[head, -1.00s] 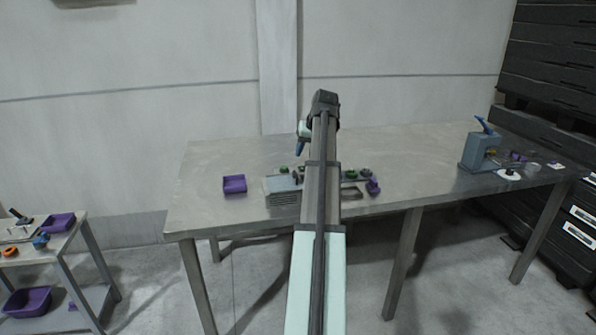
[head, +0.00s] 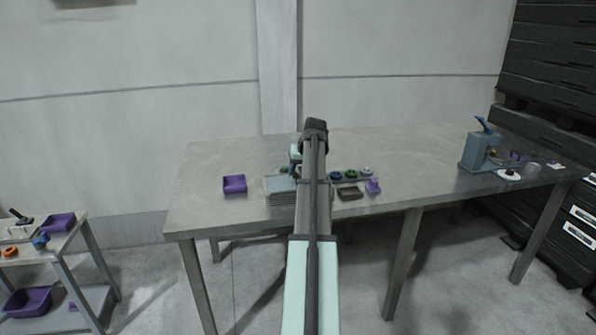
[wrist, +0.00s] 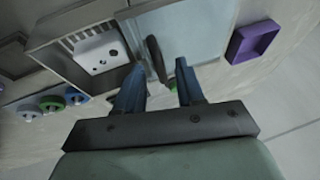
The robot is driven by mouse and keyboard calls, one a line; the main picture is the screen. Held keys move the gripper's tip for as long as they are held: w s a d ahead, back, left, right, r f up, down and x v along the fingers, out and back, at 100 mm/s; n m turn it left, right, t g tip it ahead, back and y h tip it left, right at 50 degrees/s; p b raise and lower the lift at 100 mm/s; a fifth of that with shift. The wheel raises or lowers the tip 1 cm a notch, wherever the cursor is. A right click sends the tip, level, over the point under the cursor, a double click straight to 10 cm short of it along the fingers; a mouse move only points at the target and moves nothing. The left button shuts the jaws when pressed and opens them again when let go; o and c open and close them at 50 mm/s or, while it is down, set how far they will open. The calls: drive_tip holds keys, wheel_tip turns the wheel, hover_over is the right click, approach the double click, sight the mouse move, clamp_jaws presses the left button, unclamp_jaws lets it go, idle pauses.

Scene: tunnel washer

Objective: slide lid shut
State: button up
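The washer is a grey box (wrist: 62,38); in the wrist view its open part shows a white block with dark holes (wrist: 98,52) inside. The pale blue-grey lid (wrist: 200,28) covers the right part, leaving the left part uncovered. A dark upright handle (wrist: 154,57) stands near the lid's left edge. My gripper (wrist: 160,68) is open, one blue finger on each side of the handle's line; I cannot tell whether the handle is between the tips or just beyond them. In the head view the washer (head: 283,199) is partly hidden behind my arm.
A purple tray (head: 234,184) stands left of the washer and also shows in the wrist view (wrist: 252,42). Round knobs (head: 350,174), a dark tray (head: 349,193) and a small purple piece (head: 373,186) stand right of it. A blue-grey press (head: 482,152) is far right.

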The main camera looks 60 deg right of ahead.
clamp_jaws()
idle(0.6)
